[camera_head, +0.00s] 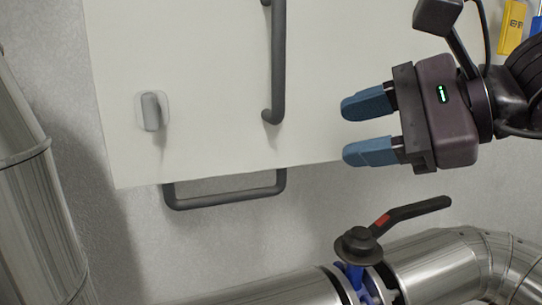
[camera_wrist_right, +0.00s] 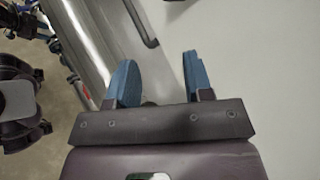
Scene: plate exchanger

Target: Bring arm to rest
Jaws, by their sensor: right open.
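My right gripper (camera_head: 369,127) comes in from the right in the head view, with two blue fingers spread apart and nothing between them. It hangs in front of a white panel, above and apart from the valve handle. In the right wrist view the same gripper (camera_wrist_right: 160,82) shows its blue fingers apart and empty, with a metal pipe and the white panel beyond.
A white panel (camera_head: 200,80) carries a dark vertical handle (camera_head: 278,60) and a grey knob (camera_head: 151,111). A dark bar (camera_head: 225,198) sits below it. A valve lever (camera_head: 410,212) rises from a metal pipe (camera_head: 440,265). Another large pipe (camera_head: 35,215) stands left.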

